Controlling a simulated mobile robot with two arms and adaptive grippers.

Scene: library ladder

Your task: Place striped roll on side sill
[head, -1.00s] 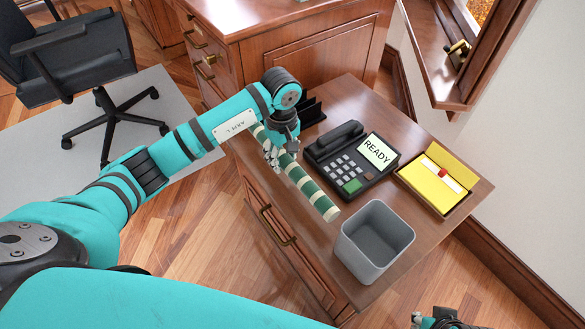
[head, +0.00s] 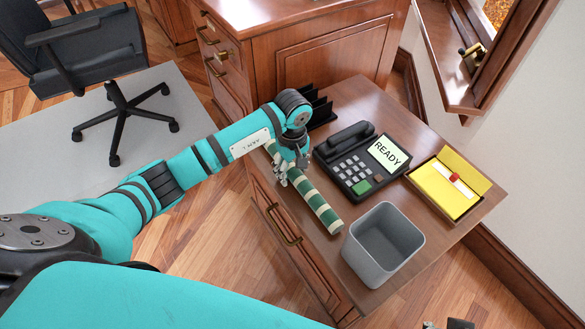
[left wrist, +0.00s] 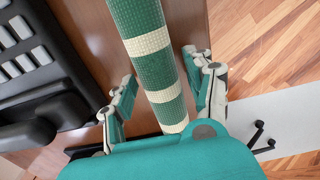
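The striped roll (head: 320,208), green with cream bands, lies along the left edge of the wooden cabinet top (head: 351,98). My left gripper (head: 286,172) is over the roll's far half. In the left wrist view the roll (left wrist: 153,65) passes between the two open fingers of that gripper (left wrist: 158,72), with narrow gaps at its sides. A wooden window sill (head: 450,85) is on the wall at upper right and looks free of the roll. Only a dark tip of my right gripper (head: 450,324) shows at the bottom edge; its fingers are hidden.
A black desk phone (head: 357,160) with a READY screen stands beside the roll. A grey bin (head: 383,245) stands near the roll's near end. A yellow box (head: 445,190) lies at the right. A black rack (head: 320,106) stands behind. A brass latch (head: 473,57) is at the window.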

